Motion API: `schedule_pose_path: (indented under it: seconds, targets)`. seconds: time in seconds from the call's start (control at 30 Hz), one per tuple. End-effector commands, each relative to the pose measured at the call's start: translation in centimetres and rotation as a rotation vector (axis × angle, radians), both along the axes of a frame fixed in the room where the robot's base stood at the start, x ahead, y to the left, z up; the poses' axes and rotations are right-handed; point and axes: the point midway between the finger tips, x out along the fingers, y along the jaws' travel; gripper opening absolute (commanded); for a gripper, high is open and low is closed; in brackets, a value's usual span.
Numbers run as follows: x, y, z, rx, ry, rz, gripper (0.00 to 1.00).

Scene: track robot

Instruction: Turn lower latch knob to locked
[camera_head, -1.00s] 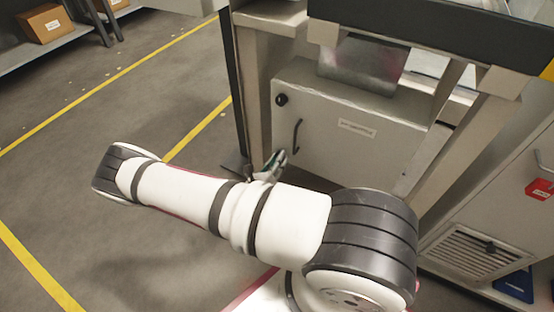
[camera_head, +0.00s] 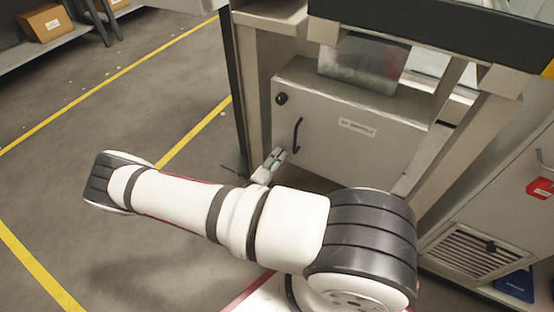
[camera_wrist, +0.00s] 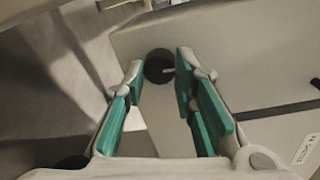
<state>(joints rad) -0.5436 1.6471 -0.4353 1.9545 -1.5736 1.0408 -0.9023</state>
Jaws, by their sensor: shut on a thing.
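The lower latch knob (camera_wrist: 158,66) is a dark round knob with a short light mark, seen between my fingers in the wrist view. My gripper (camera_wrist: 160,80) has green-padded fingers, one on each side of the knob, and is shut on it. In the head view my gripper (camera_head: 278,155) is at the lower left of the grey cabinet door (camera_head: 350,160), below the handle, and hides the lower knob. The upper latch knob (camera_head: 281,98) is black and shows near the door's top left corner. The lower knob's exact angle is hard to read.
A black bar handle (camera_head: 297,134) stands out from the door just above my gripper. A frame post (camera_head: 250,100) rises close on the left. A white label (camera_head: 357,128) is on the door. Open floor (camera_head: 130,110) lies to the left.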

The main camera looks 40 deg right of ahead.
Motion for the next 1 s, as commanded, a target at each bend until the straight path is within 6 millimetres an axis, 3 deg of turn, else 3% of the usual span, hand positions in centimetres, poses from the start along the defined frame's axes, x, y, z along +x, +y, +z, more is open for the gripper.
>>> schedule_pose_path:
  seconds: [0.63,0.67,0.73,1.0]
  targets:
    - [-0.02,0.05,-0.12,-0.014,0.049,-0.001,0.0]
    - [-0.02,0.05,-0.12,-0.014,0.049,-0.001,0.3]
    - [-0.01,0.04,-0.1,-0.014,0.049,0.0,0.45]
    - [-0.01,0.02,-0.04,-0.016,0.048,0.0,0.45]
